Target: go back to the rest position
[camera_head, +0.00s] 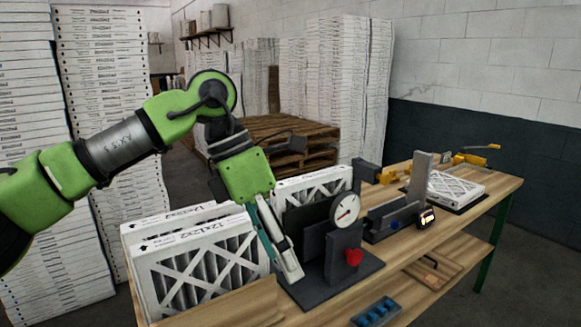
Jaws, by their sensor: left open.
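My left arm comes in from the left, green and grey. My left gripper (276,247) points down over the workbench, open. Its fingers are between the white boxed filters (200,268) on the left and the dark gauge fixture (345,235) on the right. I see nothing held in it. I cannot tell whether a finger touches the filters or the fixture. Another filter (318,186) stands upright behind the fixture, partly hidden by it. My right gripper is not in view.
The wooden workbench (405,258) runs to the right. On it are a dark fixture with a small display (427,218), a flat-lying filter (453,189) and yellow clamps (470,159). A blue tray (376,312) is at the front. Tall stacks of boxes and wooden pallets (285,135) stand behind.

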